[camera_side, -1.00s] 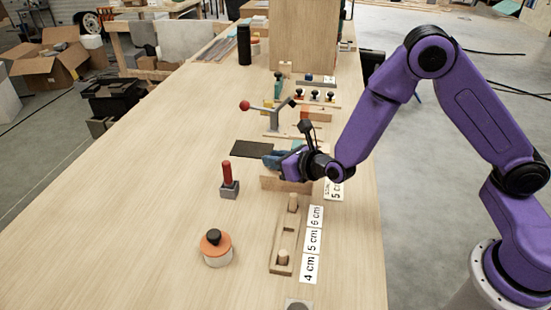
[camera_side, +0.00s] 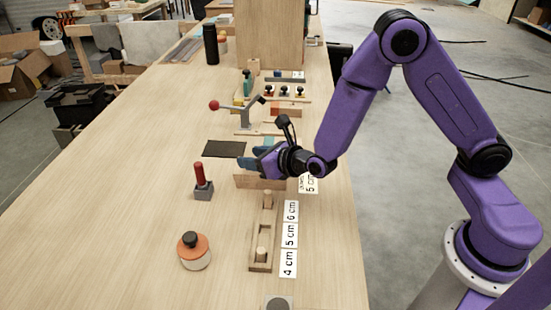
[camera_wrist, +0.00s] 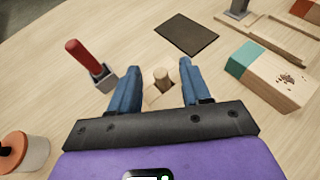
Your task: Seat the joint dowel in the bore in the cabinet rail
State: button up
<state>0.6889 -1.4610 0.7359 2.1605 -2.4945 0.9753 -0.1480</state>
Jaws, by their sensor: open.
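My gripper (camera_side: 250,157) is low over the bench in the side view, at the wooden cabinet rail (camera_side: 259,182). In the wrist view my gripper (camera_wrist: 157,70) has its two blue fingers spread apart. A pale wooden dowel (camera_wrist: 162,77) stands upright between them, with a gap on each side. Its lower end meets a piece of light wood, which seems to be the rail (camera_wrist: 152,97). The bore and the dowel's seated depth cannot be seen. In the side view the fingers hide this dowel.
A wooden holder (camera_side: 257,268) with two dowels stands in front, beside cards marked 4, 5 and 6 cm. A red-handled tool (camera_side: 202,182), an orange-topped jar (camera_side: 194,252) and a dark mat (camera_side: 224,149) lie left. A teal-and-wood block (camera_wrist: 268,75) is right in the wrist view.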

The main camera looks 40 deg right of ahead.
jog(key=v, duration=1)
jog(key=s+d+r+m+g+h, duration=0.2)
jog(key=s+d+m+h, duration=0.15)
jog(key=d+m, duration=0.3)
jog(key=s+d+r+m+g+h, duration=0.2)
jog(key=s+d+m+h, duration=0.15)
jog(key=d+m, duration=0.35)
jog(key=s+a+m+g+y, duration=0.2)
jog(key=s+m+g, duration=0.2)
jog(key=s, duration=0.5)
jog(key=s+a+m+g+y, duration=0.2)
jog(key=s+m+g, duration=0.3)
jog(key=s+m, duration=0.3)
jog(key=shift+s+r+y, duration=0.25)
jog(key=shift+s+y, duration=0.15)
jog(key=shift+s, duration=0.05)
